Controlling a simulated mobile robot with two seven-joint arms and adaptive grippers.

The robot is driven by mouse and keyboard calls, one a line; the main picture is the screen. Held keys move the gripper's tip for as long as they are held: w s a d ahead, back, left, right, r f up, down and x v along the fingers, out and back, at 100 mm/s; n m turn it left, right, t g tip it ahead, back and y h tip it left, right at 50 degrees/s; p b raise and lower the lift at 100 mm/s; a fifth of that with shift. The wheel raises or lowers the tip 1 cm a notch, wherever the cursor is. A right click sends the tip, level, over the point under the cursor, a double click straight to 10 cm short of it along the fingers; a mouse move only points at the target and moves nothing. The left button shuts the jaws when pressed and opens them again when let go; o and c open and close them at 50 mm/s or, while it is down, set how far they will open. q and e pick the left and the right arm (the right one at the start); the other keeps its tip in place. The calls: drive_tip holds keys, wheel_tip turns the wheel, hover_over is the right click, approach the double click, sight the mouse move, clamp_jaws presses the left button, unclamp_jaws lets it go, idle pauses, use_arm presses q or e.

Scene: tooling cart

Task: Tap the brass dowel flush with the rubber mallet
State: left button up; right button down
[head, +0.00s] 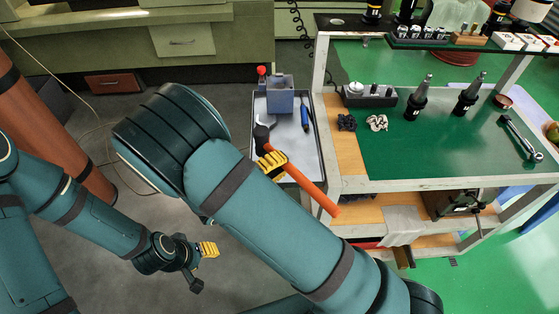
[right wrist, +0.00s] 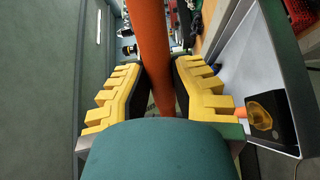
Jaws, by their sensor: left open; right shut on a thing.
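The rubber mallet (head: 315,190) has a long orange handle that slants down to the right in the head view. A dark shape at its upper end, over the tray, looks like its head. My right gripper (head: 272,164) is shut around the handle; the handle (right wrist: 150,45) also runs between its yellow-padded fingers (right wrist: 162,85) in the right wrist view. My left gripper (head: 203,266) is open and empty, low over the grey floor. A blue-grey block (head: 280,101) stands in the tray. I cannot clearly make out the brass dowel.
A grey tray (head: 315,147) beside the cart also holds a blue-handled tool (head: 304,116). The cart's green top (head: 430,150) carries tool holders (head: 416,100) and a wrench (head: 520,137).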

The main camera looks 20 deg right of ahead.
drive_tip(key=shift+a+f, duration=0.1)
drive_tip(key=shift+f, duration=0.1)
idle(0.4)
wheel_tip(320, 180, down, 6)
drive_tip(key=f+b, duration=0.1)
drive_tip(key=b, duration=0.5)
wheel_tip(320, 180, up, 7)
drive_tip(key=p, duration=0.4)
drive_tip(key=shift+r, duration=0.2)
drive_tip(key=shift+f, duration=0.15)
